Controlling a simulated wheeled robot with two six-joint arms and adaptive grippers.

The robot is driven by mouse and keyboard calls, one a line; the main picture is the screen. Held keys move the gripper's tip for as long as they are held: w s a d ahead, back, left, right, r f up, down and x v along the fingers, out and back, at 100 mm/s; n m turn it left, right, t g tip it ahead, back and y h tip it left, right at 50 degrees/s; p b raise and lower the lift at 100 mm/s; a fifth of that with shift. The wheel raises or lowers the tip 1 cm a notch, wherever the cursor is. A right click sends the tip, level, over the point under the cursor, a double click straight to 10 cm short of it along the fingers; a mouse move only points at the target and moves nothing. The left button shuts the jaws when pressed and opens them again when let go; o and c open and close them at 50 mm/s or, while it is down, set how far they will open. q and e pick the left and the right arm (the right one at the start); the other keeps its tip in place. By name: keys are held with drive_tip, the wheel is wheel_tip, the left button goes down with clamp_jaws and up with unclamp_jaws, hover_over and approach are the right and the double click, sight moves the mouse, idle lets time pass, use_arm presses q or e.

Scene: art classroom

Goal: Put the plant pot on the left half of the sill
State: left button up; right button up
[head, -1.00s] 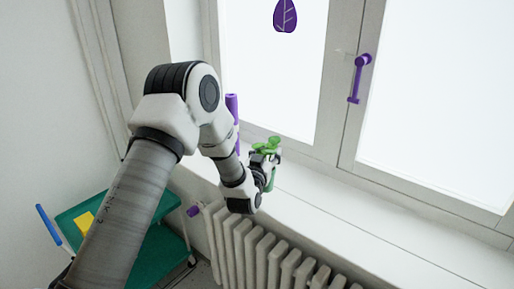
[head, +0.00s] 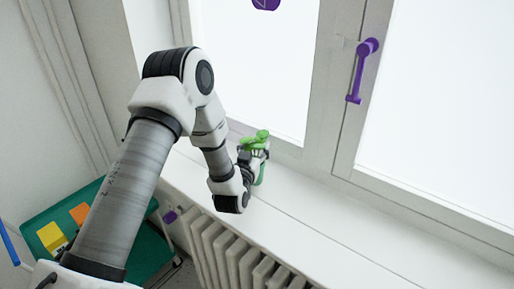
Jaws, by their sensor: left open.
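The white window sill (head: 330,215) runs from the left wall to the lower right under the window. A green object (head: 256,136) with a rounded top, which may be the plant, stands at the left part of the sill. My left gripper (head: 256,152) is right at it, overlapping it in the picture, with its jaws open. More green shows just below, beside the gripper. The gripper and wrist hide most of the object, so I cannot make out a pot or tell whether the fingers touch it. My right gripper is not in view.
The window has a purple handle (head: 361,70). A ribbed radiator (head: 225,252) with a purple valve knob (head: 170,216) is below the sill. A green cart (head: 150,250) at the lower left carries a yellow block (head: 52,237) and an orange piece (head: 79,213). The sill's right part is clear.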

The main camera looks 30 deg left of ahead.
use_arm(q)
drive_tip(key=o, duration=0.4)
drive_tip(key=shift+s, duration=0.15)
drive_tip(key=shift+c, duration=0.2)
drive_tip(key=shift+s+r, duration=0.25)
drive_tip(key=shift+s, duration=0.1)
drive_tip(key=shift+d+f, duration=0.1)
drive_tip(key=shift+f, duration=0.05)
drive_tip(key=shift+s+d+f+b, duration=0.1)
drive_tip(key=shift+s+f+b, duration=0.1)
drive_tip(key=shift+s+b, duration=0.1)
drive_tip(key=b+v, duration=0.3)
drive_tip(key=v, duration=0.8)
drive_tip(key=shift+r, duration=0.2)
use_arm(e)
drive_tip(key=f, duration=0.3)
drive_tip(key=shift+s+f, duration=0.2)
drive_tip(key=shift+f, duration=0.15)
